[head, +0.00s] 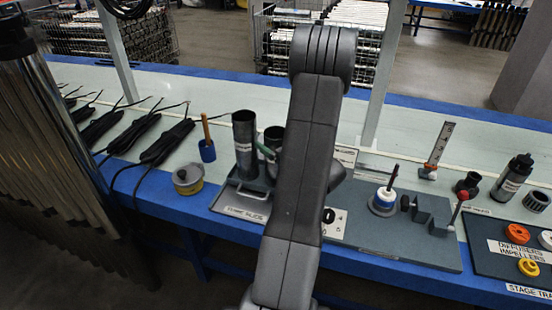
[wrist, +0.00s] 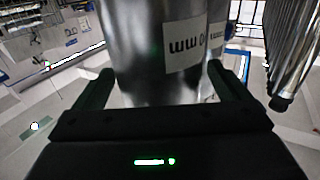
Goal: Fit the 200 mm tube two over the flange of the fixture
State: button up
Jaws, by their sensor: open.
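Two dark metal tubes stand upright in a grey tray (head: 222,204) left of my arm: a taller one (head: 244,148) and a shorter-looking one (head: 273,138) partly hidden by my arm. In the wrist view, my gripper (wrist: 160,68) is open, its two fingers on either side of a shiny tube (wrist: 140,40) with a white label, upside down, ending in "0 mm". Contact with the fingers cannot be told. A second tube (wrist: 217,35) shows behind it.
A bent bracket with a red knob (head: 450,210) stands right of the disc.

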jog(key=c, duration=1.8)
notch_tip(320, 180, up, 10)
jog(key=p, duration=0.1)
jog(key=shift+r+p, duration=0.15)
jog(key=shift+p, duration=0.2)
